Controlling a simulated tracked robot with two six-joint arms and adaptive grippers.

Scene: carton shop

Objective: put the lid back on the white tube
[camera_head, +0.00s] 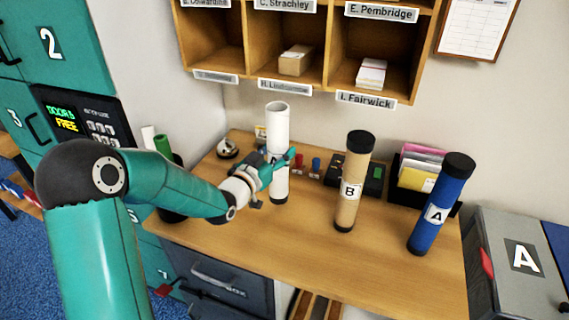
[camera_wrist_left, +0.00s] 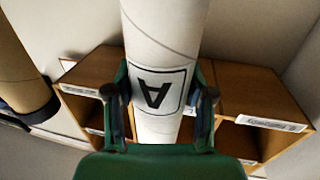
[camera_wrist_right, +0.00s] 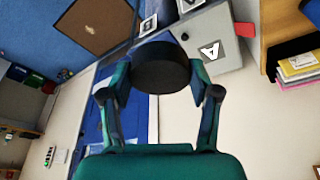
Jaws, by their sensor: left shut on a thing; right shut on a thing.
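The white tube (camera_head: 279,135), marked A, stands upright over the left part of the desk, its top open and uncapped. My left gripper (camera_head: 275,166) is shut around it at about mid-height. In the left wrist view the white tube (camera_wrist_left: 165,40) passes between both fingers, its label upside down. A round black lid (camera_wrist_right: 160,67) is between the fingertips of my right gripper (camera_wrist_right: 158,92), which is shut on it, clear of any tube. The right gripper and this lid are outside the head view.
A brown tube B (camera_head: 350,185) and a blue tube A (camera_head: 437,210), both black-capped, stand right of the white tube on the desk (camera_head: 300,245). Wooden pigeonholes (camera_head: 325,45) hang above. A bell (camera_head: 228,148) and a file holder (camera_head: 415,178) stand at the back.

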